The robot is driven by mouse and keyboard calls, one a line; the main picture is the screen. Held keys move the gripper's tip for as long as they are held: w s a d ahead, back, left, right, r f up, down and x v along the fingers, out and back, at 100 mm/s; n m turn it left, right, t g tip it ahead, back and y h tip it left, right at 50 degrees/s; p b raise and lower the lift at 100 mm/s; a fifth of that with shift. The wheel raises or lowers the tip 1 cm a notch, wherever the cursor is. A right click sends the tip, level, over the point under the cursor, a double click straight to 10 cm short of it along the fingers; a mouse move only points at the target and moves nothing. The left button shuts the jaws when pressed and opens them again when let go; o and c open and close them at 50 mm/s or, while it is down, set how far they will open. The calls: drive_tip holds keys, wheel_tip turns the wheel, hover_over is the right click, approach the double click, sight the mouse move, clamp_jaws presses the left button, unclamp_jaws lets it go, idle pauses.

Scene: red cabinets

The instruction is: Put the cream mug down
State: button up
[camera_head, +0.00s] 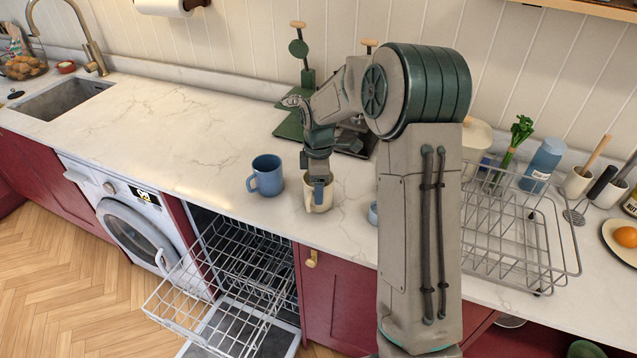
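The cream mug (324,206) is upright at the front part of the marble counter, right of the blue mug. My gripper (318,185) points straight down at it. One finger lies against the outside of the mug's near wall, and the gripper looks shut on that wall. The other finger is hidden. The mug's base is at or just above the counter; I cannot tell which.
A blue mug (266,175) stands close on the left. Another bluish item (373,213) is partly hidden by my arm. A wire dish rack (515,235) stands right. The open dishwasher's rack (235,275) extends below. The counter (165,135) is clear farther left.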

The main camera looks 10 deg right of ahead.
drive_tip(key=o, duration=1.2)
wheel_tip(320, 180, up, 12)
drive_tip(key=s+r+m+t+h, duration=0.15)
drive_tip(key=s+r+m, duration=0.25)
drive_tip(key=s+m, duration=0.75)
drive_tip(key=s+f+m, duration=0.1)
drive_tip(key=s, duration=0.4)
drive_tip(key=s+f+m+t+y, duration=0.1)
drive_tip(key=s, duration=0.5)
drive_tip(key=s+f+m+t+b, duration=0.1)
drive_tip(key=s+m, duration=0.1)
drive_tip(key=s, duration=0.4)
drive_tip(key=shift+d, duration=0.1)
